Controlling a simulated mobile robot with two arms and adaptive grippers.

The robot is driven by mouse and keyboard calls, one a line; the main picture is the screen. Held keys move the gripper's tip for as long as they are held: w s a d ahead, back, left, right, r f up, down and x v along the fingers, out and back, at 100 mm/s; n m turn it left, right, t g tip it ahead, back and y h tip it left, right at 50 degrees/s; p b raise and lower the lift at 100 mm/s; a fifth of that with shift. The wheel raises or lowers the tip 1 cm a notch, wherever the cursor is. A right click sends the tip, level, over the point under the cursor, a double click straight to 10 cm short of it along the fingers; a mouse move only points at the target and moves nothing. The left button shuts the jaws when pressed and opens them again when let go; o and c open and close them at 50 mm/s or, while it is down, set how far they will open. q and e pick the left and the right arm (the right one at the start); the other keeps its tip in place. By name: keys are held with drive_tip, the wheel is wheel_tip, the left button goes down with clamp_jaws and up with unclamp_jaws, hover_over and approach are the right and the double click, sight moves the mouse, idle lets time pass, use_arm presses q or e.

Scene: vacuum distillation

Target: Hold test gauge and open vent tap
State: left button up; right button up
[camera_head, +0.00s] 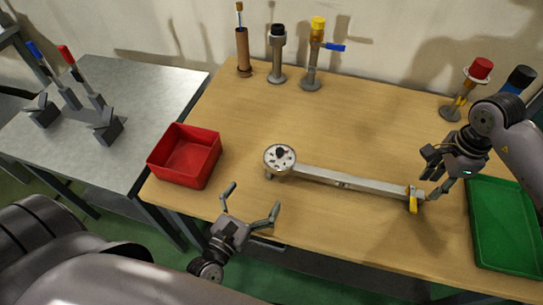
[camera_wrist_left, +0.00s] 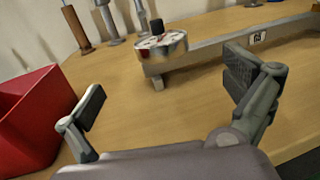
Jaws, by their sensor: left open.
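The test gauge (camera_head: 280,157) is a round, pale-faced dial with a dark centre knob at the left end of a long grey bar (camera_head: 350,183) on the wooden table. It also shows in the left wrist view (camera_wrist_left: 162,45), beyond the fingers. A small yellow lever (camera_head: 413,204), which looks like the vent tap, is at the bar's right end. My left gripper (camera_head: 253,198) is open and empty at the table's front edge, in front of the gauge and apart from it. My right gripper (camera_head: 429,184) is open, above and beside the yellow lever; contact cannot be told.
A red bin (camera_head: 185,157) stands left of the gauge, a green tray (camera_head: 505,228) at the right. Several posts, one with a yellow cap and blue lever (camera_head: 334,47), stand at the back. A red-capped fitting (camera_head: 480,69) is behind my right arm.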

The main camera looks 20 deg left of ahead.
use_arm(q)
approach(287, 146)
drive_tip(key=w, duration=0.5)
drive_tip(key=shift+w+d+f, duration=0.15)
drive_tip(key=shift+w+f, duration=0.05)
drive_tip(key=shift+w, duration=0.05)
